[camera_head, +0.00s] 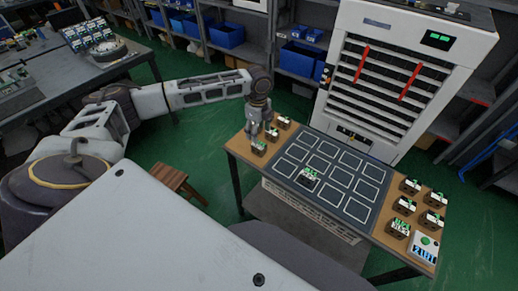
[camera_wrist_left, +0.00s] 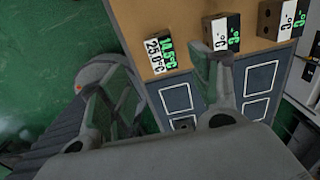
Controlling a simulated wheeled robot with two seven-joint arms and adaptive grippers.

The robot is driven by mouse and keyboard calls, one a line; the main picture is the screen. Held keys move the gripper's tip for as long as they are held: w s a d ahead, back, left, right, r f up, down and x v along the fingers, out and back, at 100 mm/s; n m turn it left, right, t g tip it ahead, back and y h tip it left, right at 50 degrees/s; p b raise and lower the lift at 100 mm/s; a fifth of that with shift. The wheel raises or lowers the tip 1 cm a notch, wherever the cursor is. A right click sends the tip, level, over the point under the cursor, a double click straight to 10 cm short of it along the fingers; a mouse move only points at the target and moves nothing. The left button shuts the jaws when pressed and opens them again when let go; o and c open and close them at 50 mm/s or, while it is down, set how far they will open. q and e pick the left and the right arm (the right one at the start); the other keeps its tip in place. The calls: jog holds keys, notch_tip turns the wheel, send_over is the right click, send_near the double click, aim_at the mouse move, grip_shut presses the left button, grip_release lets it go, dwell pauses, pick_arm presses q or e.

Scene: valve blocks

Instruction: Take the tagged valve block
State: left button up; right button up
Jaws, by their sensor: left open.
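Several small dark valve blocks with white and green labels stand on a wooden table (camera_head: 236,143). My left gripper (camera_head: 262,136) is open and points down over the table's left end, close to the nearest block there (camera_head: 258,149). In the left wrist view this block (camera_wrist_left: 160,56), with a white and green number label, shows between the spread fingers, not gripped. Two more blocks (camera_wrist_left: 221,31) (camera_wrist_left: 284,19) stand to its right there. One block (camera_head: 309,178) lies on the dark mat. I cannot tell which block is the tagged one. My right gripper is not in view.
The dark mat (camera_head: 352,200) with white outlined squares covers the table's middle and is mostly bare. Several blocks (camera_head: 407,205) and a white display box (camera_head: 424,247) stand at the right end. A white cabinet (camera_head: 400,75) rises behind; a wooden stool (camera_head: 172,178) stands left.

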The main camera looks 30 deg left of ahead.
aim_at(259, 145)
pick_arm(q)
jog(key=shift+f, duration=2.9)
jog(key=shift+w+f+p, duration=0.15)
jog(key=shift+f+p, duration=0.2)
jog(key=shift+f, duration=2.2)
grip_shut()
